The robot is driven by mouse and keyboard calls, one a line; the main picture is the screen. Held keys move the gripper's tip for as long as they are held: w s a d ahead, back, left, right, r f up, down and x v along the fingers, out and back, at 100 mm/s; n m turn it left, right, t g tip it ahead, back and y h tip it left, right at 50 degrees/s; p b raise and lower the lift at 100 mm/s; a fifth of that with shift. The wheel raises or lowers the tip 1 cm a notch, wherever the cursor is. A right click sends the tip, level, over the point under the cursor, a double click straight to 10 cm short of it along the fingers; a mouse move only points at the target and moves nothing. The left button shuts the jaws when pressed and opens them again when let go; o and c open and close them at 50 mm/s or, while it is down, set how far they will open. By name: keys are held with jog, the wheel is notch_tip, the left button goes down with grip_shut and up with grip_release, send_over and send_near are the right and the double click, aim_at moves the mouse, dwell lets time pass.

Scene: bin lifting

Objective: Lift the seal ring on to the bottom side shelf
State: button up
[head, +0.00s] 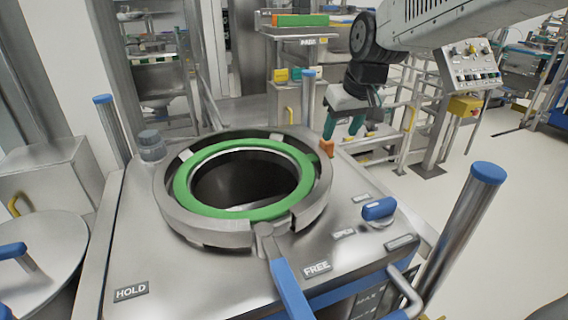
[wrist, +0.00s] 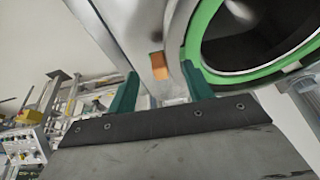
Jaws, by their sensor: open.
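The seal ring (head: 180,185) is a flat green ring. It sits in the round metal collar (head: 215,231) around a dark opening on top of a steel machine. It also shows at the upper right of the wrist view (wrist: 195,40). My gripper (head: 343,126) has teal fingers, set apart and empty. It is beyond the collar at the far right edge of the machine top, clear of the ring. In the wrist view the gripper (wrist: 160,88) points toward the machine, with the ring off to the right. I cannot tell which surface is the bottom side shelf.
An orange block (head: 326,147) is beside the collar near my gripper. A blue lever (head: 288,290) runs from the collar's front. Blue-capped posts (head: 470,215) rise at the machine's corners. A rack (head: 160,75) and a bench (head: 300,32) stand behind. Open floor lies right.

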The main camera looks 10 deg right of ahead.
jog(key=w+f, duration=0.4)
jog(key=f, duration=0.1)
jog(key=w+f, duration=0.2)
jog(key=w, duration=0.1)
jog(key=shift+w+a+f, duration=0.1)
jog(key=shift+a+f, duration=0.15)
grip_shut()
jog(key=shift+r, duration=0.1)
